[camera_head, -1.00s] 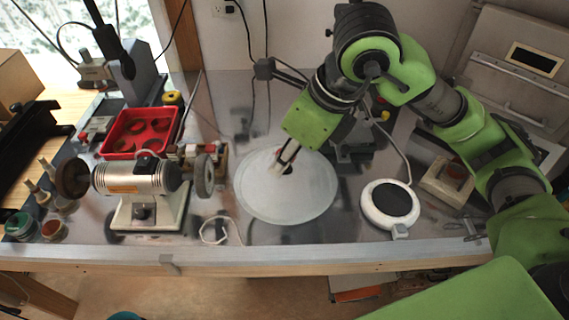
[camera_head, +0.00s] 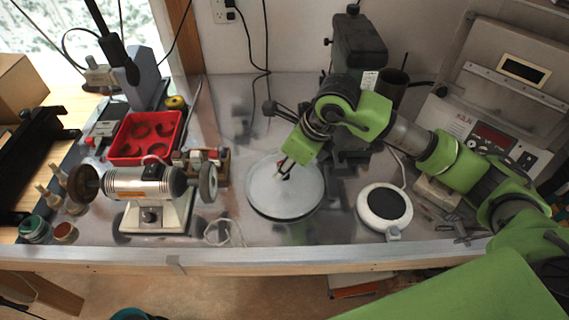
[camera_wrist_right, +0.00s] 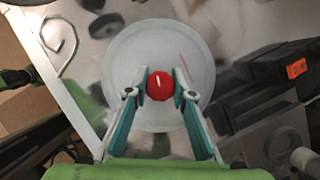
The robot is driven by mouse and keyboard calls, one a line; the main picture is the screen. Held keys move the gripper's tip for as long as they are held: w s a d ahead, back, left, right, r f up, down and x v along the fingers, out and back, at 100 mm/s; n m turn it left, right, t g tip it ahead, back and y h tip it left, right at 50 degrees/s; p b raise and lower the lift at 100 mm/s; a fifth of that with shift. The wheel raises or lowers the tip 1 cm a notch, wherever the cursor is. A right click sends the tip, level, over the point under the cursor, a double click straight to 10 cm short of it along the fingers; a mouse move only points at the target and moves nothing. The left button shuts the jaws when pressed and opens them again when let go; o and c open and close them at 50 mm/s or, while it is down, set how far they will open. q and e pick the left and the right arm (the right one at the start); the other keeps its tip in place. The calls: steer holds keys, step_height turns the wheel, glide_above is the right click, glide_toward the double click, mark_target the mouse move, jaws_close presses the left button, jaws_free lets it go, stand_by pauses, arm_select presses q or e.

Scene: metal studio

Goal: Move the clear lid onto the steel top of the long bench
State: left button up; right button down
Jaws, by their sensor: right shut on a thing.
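The clear lid (camera_head: 286,195) is a round, cloudy disc with a red knob (camera_wrist_right: 160,86) at its middle. It lies level over the middle of the long bench's steel top (camera_head: 262,236), with a dark line along its near rim. I cannot tell whether it touches the steel or hangs just above it. My right gripper (camera_head: 286,168) reaches down from the upper right, shut on the lid's knob. In the right wrist view its two fingers (camera_wrist_right: 160,88) stand on either side of the knob, and the lid (camera_wrist_right: 155,42) spreads beneath. My left gripper is out of view.
A bench grinder (camera_head: 145,188) and a red tray (camera_head: 146,138) stand left of the lid. A round white device with a dark pad (camera_head: 384,206) sits to its right. A dark machine (camera_head: 357,58) stands behind. The bench's front edge (camera_head: 250,258) runs nearby.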

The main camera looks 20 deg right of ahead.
steer(key=shift+w+f+b, duration=0.1)
steer(key=shift+f+b, duration=0.15)
steer(key=shift+b, duration=0.05)
steer(key=c, duration=1.8)
jaws_free()
steer(key=shift+r, duration=0.1)
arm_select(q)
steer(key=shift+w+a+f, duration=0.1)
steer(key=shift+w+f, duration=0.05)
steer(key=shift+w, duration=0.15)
arm_select(e)
steer(key=shift+o, duration=0.2)
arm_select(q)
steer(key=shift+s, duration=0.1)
arm_select(e)
steer(key=shift+r+p, duration=0.3)
steer(key=shift+p, duration=0.1)
steer(key=shift+d+r+b, duration=0.1)
steer(key=shift+r+b, duration=0.2)
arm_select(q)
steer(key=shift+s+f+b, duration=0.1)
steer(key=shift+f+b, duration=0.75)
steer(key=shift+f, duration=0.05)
arm_select(e)
steer(key=v, duration=1.1)
